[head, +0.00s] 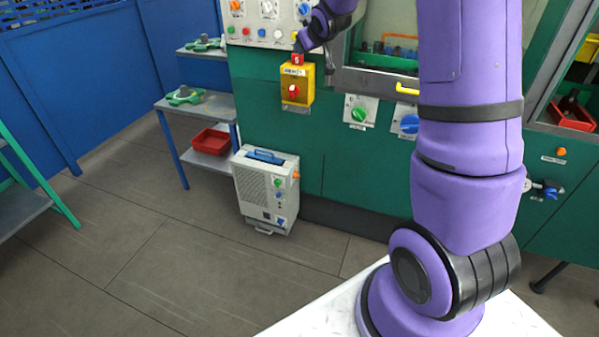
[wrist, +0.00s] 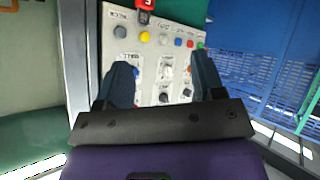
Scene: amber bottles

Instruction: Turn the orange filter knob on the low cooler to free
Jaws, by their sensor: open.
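The low cooler (head: 262,200) is a pale box with a blue top handle, standing on the floor at the foot of the green machine. Its small orange knob (head: 295,174) is near the top right of the box; its pointer and labels are too small to read. Green and blue controls sit below it. My gripper (head: 299,45) is up by the machine's control panel, well above the cooler. In the wrist view my gripper (wrist: 164,75) has its two dark fingers wide apart, empty, facing that panel. The cooler is not in the wrist view.
The control panel (wrist: 165,50) carries several coloured knobs and buttons. A yellow box with a red knob (head: 295,88) is on the machine above the cooler. A grey shelf with a red bin (head: 211,141) stands left of the cooler. The floor (head: 170,260) before the cooler is clear.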

